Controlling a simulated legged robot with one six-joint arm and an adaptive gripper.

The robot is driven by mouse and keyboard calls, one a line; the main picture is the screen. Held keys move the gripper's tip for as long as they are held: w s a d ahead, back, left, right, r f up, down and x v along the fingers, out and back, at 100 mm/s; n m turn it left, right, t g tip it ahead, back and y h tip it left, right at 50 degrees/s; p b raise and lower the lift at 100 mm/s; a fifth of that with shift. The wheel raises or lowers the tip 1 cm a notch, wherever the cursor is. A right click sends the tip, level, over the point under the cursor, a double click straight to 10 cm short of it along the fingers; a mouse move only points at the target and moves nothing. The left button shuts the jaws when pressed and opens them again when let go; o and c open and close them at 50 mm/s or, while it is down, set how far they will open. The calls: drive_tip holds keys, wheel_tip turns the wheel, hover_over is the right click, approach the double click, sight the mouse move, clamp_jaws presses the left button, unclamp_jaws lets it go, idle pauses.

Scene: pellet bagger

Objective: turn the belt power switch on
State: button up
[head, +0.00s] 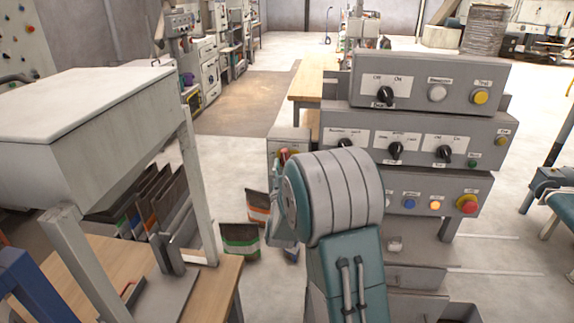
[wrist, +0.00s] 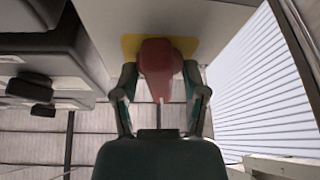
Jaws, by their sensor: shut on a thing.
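A red switch handle (wrist: 160,68) on a yellow plate (wrist: 131,46) fills the middle of the wrist view. In the head view the red handle (head: 284,156) shows on a small grey box (head: 303,133) left of the control panels, partly hidden by my arm. My gripper (wrist: 162,92) has a finger on each side of the handle and is shut on it. Which marked position the handle points to cannot be read. In the head view my arm hides most of my gripper.
Stacked control panels (head: 430,122) with black knobs and coloured buttons stand just right of the box. A hopper (head: 90,120) on legs stands at the left over a wooden table (head: 215,290). Bags (head: 240,240) stand on the floor between. A wooden bench (head: 313,78) is behind.

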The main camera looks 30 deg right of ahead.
drive_tip(key=shift+a+f+m+g+h, duration=0.1)
drive_tip(key=shift+m+g+h, duration=0.3)
drive_tip(key=shift+m, duration=0.8)
drive_tip(key=shift+m+h, duration=0.3)
drive_tip(key=o, duration=0.8)
drive_tip(key=shift+c, duration=0.2)
drive_tip(key=v, duration=1.2)
drive_tip(key=shift+w+a, duration=0.1)
drive_tip(key=shift+w, duration=0.05)
